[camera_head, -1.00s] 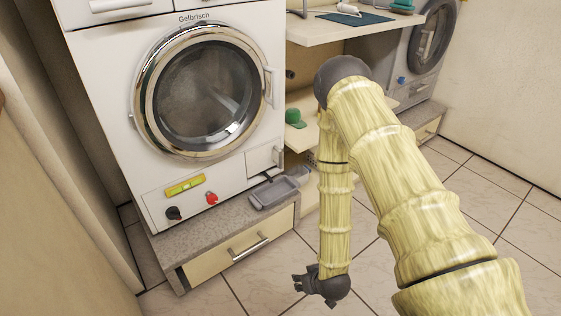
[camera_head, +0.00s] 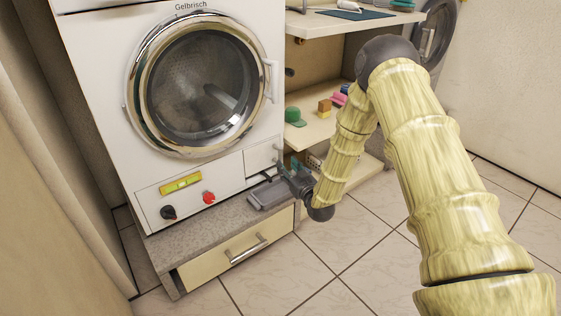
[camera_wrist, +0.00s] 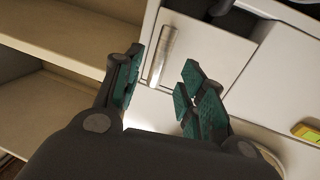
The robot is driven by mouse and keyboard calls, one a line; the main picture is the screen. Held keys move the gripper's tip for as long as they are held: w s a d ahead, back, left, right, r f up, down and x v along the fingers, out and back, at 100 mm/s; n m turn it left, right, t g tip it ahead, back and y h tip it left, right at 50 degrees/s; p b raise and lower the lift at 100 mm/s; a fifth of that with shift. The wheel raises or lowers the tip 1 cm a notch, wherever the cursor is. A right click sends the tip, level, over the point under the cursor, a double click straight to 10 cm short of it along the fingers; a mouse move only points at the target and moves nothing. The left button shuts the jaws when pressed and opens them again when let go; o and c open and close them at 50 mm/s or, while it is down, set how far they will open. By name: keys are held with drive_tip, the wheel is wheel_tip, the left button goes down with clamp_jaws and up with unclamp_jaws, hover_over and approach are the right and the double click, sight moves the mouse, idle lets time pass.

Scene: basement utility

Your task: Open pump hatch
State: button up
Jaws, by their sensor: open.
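The pump hatch (camera_head: 261,158) is a small white square panel at the lower right of the washer's front. It looks flush with the front in the head view. In the wrist view the hatch (camera_wrist: 212,45) lies upside down, with its metal bar handle (camera_wrist: 163,55) along its left edge. My gripper (camera_head: 286,170) is beside the hatch's handle side, above the grey tray. In the wrist view my gripper (camera_wrist: 162,68) has its green-padded fingers apart, one on each side of the handle in the picture. I cannot tell whether they touch it.
The washer (camera_head: 90,110) stands on a grey plinth with a drawer (camera_head: 220,256). A grey tray (camera_head: 270,193) lies on the plinth below the hatch. A red knob (camera_head: 208,198) and yellow level (camera_head: 181,182) are to the left. Shelves (camera_head: 318,130) stand at right. The floor in front is clear.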

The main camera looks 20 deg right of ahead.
sight(282, 159)
drive_tip(key=shift+w+a+b, duration=0.15)
drive_tip(key=shift+w+b, duration=0.2)
drive_tip(key=shift+w, duration=0.75)
drive_tip(key=shift+w+a+b, duration=0.2)
drive_tip(key=shift+w+b, duration=0.2)
drive_tip(key=shift+w, duration=0.7)
drive_tip(key=shift+w+a+b, duration=0.15)
drive_tip(key=shift+w+b, duration=0.2)
drive_tip(key=shift+w, duration=0.75)
clamp_jaws()
